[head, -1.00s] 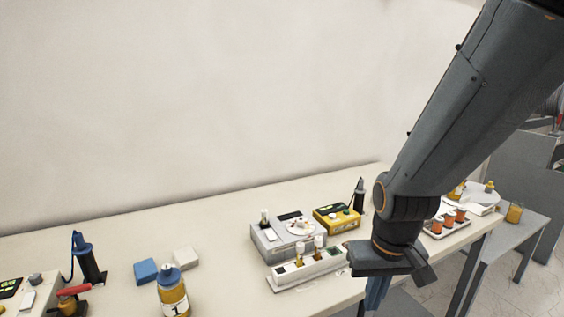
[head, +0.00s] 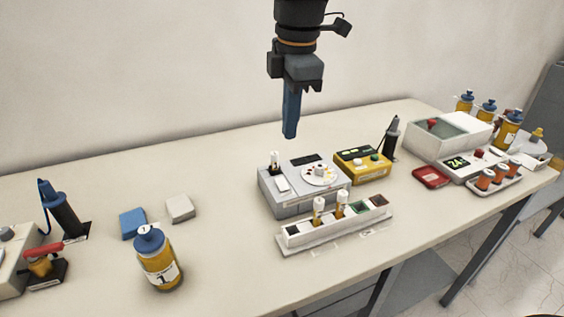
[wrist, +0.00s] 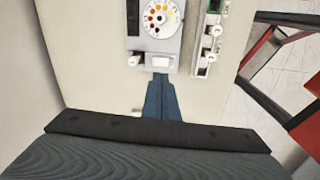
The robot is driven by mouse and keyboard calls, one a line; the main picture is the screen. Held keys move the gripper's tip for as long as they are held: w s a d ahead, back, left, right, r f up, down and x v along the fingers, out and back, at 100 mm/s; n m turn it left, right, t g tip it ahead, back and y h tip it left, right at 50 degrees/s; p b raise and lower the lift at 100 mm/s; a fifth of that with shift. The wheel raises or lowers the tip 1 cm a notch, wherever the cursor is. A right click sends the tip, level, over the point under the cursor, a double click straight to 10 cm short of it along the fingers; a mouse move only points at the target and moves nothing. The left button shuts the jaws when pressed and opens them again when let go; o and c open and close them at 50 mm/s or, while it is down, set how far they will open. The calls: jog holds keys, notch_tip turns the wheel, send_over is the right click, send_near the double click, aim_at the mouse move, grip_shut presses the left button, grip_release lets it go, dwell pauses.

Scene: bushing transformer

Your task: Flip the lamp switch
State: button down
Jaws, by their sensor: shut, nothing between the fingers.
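A grey box (head: 290,205) stands on the bench, with a round dial of coloured spots, a dark window, a small upright white-and-dark part and a white rocker switch (head: 282,185) on its top. The wrist view shows the rocker switch (wrist: 160,61) at the box's near edge. I cannot tell for certain that this is the lamp switch, or which way it is tipped. My gripper (head: 290,136) points down above the back of the box, apart from it. Its blue fingers are shut and empty. In the wrist view the fingertips (wrist: 161,77) appear just short of the switch.
A white rack (head: 335,230) with vials stands in front of the box, and a yellow meter (head: 362,165) to its right. A bottle marked 1 (head: 158,260) and two blocks are to the left. The bench between is clear.

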aim_at(280, 180)
jog(key=shift+n, duration=0.6)
jog(key=f+p, duration=0.1)
jog(key=f, duration=0.3)
jog(key=w+a+f+p, duration=0.1)
jog(key=f, duration=0.3)
jog(key=w+a+f, duration=0.1)
jog(key=f, duration=0.4)
jog(key=shift+w+p, duration=0.15)
jog(key=shift+p, duration=0.25)
